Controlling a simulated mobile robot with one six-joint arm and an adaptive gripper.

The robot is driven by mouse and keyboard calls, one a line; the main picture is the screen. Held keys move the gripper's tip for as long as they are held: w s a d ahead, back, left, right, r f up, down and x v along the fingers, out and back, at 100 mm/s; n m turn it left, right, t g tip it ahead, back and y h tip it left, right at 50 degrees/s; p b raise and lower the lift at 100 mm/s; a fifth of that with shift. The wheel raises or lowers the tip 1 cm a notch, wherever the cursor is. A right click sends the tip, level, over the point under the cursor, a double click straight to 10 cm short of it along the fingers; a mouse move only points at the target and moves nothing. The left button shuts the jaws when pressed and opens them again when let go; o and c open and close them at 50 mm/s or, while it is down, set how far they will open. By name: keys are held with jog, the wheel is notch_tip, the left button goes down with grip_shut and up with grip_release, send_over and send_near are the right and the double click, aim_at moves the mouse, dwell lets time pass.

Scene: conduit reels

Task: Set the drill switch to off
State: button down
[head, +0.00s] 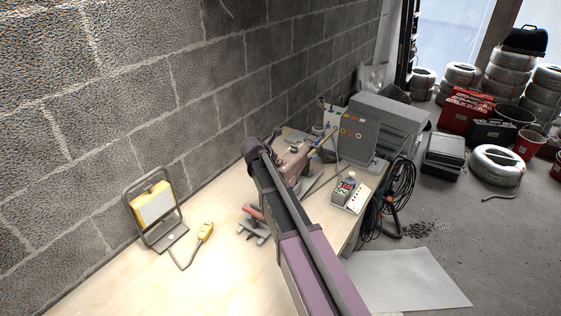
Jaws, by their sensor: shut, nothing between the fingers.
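My arm reaches across the workbench (110,285) toward its far end. My gripper (320,143) is small in the head view, beyond my wrist, and appears shut and empty in front of a grey cabinet (356,132) with coloured round controls. A small dark box with red marks (343,191) stands on the bench to the right of my arm. I cannot tell which control is the drill switch, nor its position. My arm hides part of the bench, and no drill can be made out clearly.
A red and grey tool (254,222) is beside my arm. A white power strip (357,198) is near the bench edge. A block wall (200,90) runs behind.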

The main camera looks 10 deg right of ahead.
jog(key=shift+s+a, duration=0.5)
jog(key=shift+s, duration=0.1)
jog(key=s+a+r+p, duration=0.1)
jog(key=s+a, duration=0.1)
jog(key=shift+s+a+r+p, duration=0.35)
jog(key=shift+a+r, duration=0.05)
jog(key=p+v, duration=0.5)
jog(key=v, duration=0.2)
jog(key=shift+s+a+r, duration=0.2)
jog(key=shift+a, duration=0.05)
jog(key=shift+s+d, duration=0.1)
jog(key=s+d+f+m+g+y, duration=0.2)
jog(key=s+m, duration=0.6)
jog(key=m, duration=0.1)
jog(key=s+d+f+m+g+y+b, duration=0.1)
jog(key=s+d+f+m+g+y, duration=0.1)
jog(key=s+m, duration=0.6)
jog(key=s+d+f+m+g+y, duration=0.2)
jog(key=s+d+f+m, duration=0.1)
jog(key=s+m, duration=0.5)
jog(key=shift+d+m, duration=0.55)
jog(key=shift+m, duration=0.45)
